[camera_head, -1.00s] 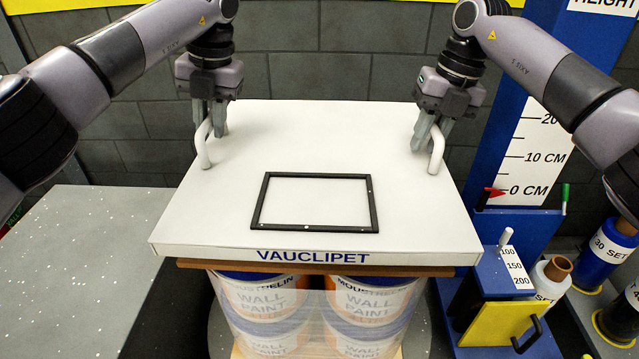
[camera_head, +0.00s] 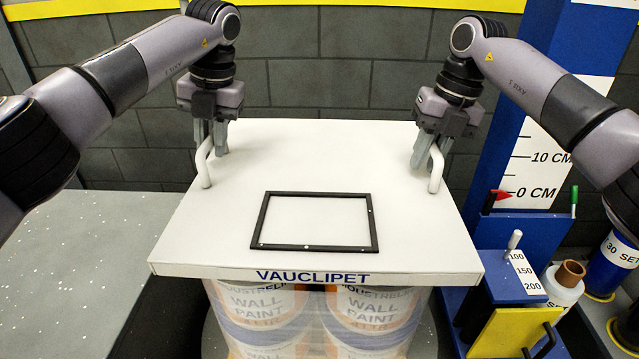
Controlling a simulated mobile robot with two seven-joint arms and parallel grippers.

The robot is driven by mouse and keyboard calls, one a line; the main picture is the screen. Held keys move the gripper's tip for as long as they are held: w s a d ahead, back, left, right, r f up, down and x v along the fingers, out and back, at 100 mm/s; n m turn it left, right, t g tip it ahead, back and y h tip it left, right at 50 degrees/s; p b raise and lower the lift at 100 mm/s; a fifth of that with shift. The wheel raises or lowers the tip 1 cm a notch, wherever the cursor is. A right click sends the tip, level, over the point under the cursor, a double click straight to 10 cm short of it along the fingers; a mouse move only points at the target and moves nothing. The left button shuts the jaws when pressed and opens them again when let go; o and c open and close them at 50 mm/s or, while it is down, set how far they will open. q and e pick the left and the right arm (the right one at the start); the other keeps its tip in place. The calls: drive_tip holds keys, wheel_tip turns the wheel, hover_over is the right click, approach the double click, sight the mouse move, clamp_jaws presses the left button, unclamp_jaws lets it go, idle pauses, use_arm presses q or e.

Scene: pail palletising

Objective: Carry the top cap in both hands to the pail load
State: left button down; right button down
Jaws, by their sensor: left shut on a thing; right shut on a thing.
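The top cap (camera_head: 215,235) is a wide white slab with "VAUCLIPET" on its front edge, a black rectangular frame on its top and a white handle at each side. My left gripper (camera_head: 208,150) is shut on the left handle. My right gripper (camera_head: 430,162) is shut on the right handle. The cap looks about level. The pail load (camera_head: 262,312) is a stack of wall paint pails in clear wrap, seen below the cap's front edge. The cap hides its top, so I cannot tell whether they touch.
A blue height post (camera_head: 490,150) with a white scale stands right of the cap. A blue and yellow box (camera_head: 510,325) and rolls (camera_head: 562,285) stand at the lower right. A grey speckled surface (camera_head: 75,270) lies at left. A grey block wall is behind.

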use_arm(q)
drive_tip(key=shift+a+f+b, duration=0.1)
drive_tip(key=shift+f+b, duration=0.25)
drive_tip(key=shift+f, duration=0.15)
use_arm(e)
drive_tip(key=shift+d+f, duration=0.1)
drive_tip(key=shift+f, duration=0.4)
use_arm(q)
drive_tip(key=c, duration=1)
unclamp_jaws()
use_arm(e)
drive_tip(key=c, duration=1)
unclamp_jaws()
use_arm(q)
drive_tip(key=shift+d+r, duration=0.2)
drive_tip(key=shift+r, duration=0.3)
drive_tip(key=shift+d+r, duration=0.2)
drive_tip(key=shift+r, duration=0.85)
drive_tip(key=shift+d+r, duration=0.2)
drive_tip(key=shift+r, duration=0.9)
drive_tip(key=shift+d+r, duration=0.2)
drive_tip(key=shift+r, duration=0.85)
use_arm(e)
wheel_tip(320, 180, up, 8)
drive_tip(key=d, duration=0.1)
drive_tip(key=shift+d+f, duration=0.15)
drive_tip(key=shift+f, duration=0.1)
